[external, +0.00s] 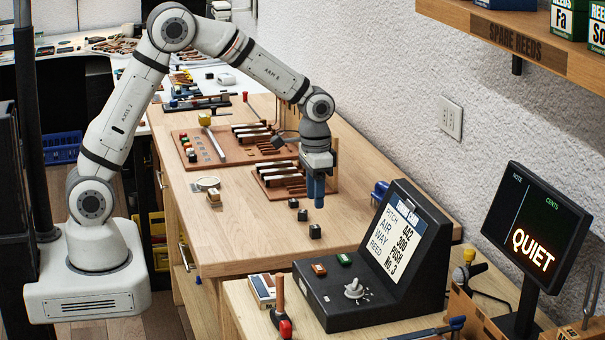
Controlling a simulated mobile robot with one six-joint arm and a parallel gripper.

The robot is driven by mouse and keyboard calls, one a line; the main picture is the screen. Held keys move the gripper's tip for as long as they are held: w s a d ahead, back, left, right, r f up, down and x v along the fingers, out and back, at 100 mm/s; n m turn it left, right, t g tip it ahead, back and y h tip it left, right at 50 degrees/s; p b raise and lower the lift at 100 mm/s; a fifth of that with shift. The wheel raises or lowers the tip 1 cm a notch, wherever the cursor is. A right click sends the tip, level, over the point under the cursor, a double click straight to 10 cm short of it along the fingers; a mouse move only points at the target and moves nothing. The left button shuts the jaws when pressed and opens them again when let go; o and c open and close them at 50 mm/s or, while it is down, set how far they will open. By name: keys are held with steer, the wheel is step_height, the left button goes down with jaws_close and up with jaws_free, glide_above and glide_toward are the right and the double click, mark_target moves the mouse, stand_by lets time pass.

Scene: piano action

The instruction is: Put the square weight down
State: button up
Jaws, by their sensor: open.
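My gripper (318,196) points straight down over the wooden bench (235,245), its blue fingers open. I cannot make out anything held between them at this size. The fingers are close to the middle block; the exact gap cannot be told.
A reddish-brown board with dark-topped bars (280,180) lies right behind the gripper. A black console (375,260) stands in front, to the right. A blue object (380,192) sits by the wall.

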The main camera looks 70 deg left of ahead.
steer(key=s+r+t, duration=0.1)
steer(key=s+r, duration=1)
steer(key=s, duration=0.1)
steer(key=s+d+t, duration=0.1)
steer(key=s+t, duration=0.1)
steer(key=s, duration=1.3)
steer(key=shift+s, duration=0.2)
